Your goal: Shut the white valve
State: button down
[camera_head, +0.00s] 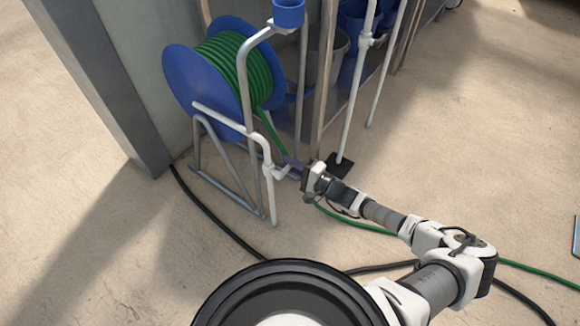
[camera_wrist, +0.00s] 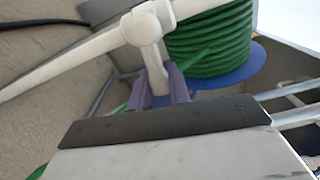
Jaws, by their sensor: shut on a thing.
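The white valve (camera_head: 268,172) sits on a pale upright pipe in front of the hose reel in the head view. In the wrist view, its rounded white joint (camera_wrist: 141,27) is at the top, with a short white lever (camera_wrist: 155,66) pointing down from it. My gripper (camera_head: 287,170) reaches the valve from the right. In the wrist view, the two purple fingers of my gripper (camera_wrist: 159,90) stand on either side of the lever and are shut on it. The lever's lower end is partly hidden by my gripper's body.
A blue reel (camera_head: 180,82) with green hose stands just behind the valve on a grey frame. A pole with a black foot (camera_head: 341,165) and a shelf with buckets (camera_head: 352,22) stand behind my gripper. Dark and green hoses lie on the floor. Floor at the left is clear.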

jog(key=shift+r+n+p, duration=0.3)
jog(key=shift+r+n, duration=0.15)
jog(key=shift+n, duration=0.45)
jog(key=c, duration=1.3)
grip_release()
jog(key=p+v, duration=0.3)
jog(key=v, duration=1.1)
jog(key=shift+a+r, duration=0.1)
